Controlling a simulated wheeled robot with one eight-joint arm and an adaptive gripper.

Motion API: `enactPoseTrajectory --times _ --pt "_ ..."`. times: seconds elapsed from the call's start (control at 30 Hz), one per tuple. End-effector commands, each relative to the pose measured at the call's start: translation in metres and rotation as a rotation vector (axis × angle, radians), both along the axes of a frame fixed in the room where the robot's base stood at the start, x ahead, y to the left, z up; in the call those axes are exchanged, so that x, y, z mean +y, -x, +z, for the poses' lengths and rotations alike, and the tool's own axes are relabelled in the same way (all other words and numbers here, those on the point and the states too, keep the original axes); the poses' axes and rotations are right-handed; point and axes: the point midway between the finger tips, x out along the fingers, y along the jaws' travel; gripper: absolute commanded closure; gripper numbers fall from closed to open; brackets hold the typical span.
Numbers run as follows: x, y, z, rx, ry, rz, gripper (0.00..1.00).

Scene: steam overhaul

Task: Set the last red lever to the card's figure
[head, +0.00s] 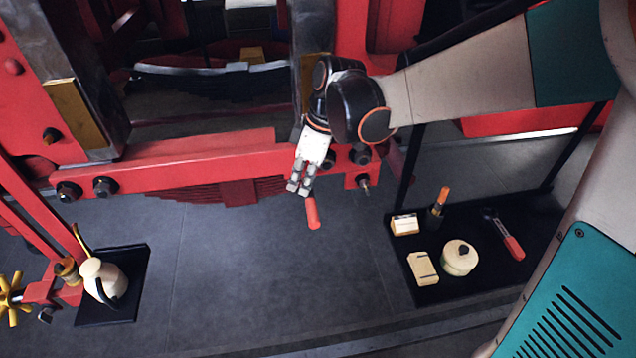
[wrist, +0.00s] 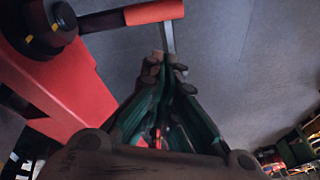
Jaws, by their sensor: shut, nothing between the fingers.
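A red lever handle (head: 312,212) hangs just below my gripper (head: 299,188), under the red frame beam. In the wrist view the red handle (wrist: 154,12) lies across the top, with a dark shaft running left to a round black and brass fitting. My gripper (wrist: 170,64) is shut and empty. Its fingertips are close to the handle; a thin grey piece shows between them and the handle, and I cannot tell whether they touch. A small pale card (head: 404,224) stands on the black mat at right; its writing is too small to read.
The black mat (head: 425,290) also bears a round cream tin (head: 459,257), a cream block (head: 423,267), an orange-topped tube (head: 438,205) and a red-handled tool (head: 508,240). A cream oil can (head: 103,280) stands at left. Red beam (head: 190,165) and bolts border the gripper; floor below is clear.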

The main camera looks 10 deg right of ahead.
Motion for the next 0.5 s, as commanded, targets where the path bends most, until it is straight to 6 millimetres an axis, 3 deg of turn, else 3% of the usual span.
enactPoseTrajectory --times 0.2,0.37,0.5 --pt "0.017 0.005 0.001 -0.095 -0.001 0.301 1.0" --pt "0.021 0.005 -0.002 -0.117 -0.001 0.366 1.0" --pt "0.025 0.005 -0.015 -0.117 -0.001 0.367 1.0"
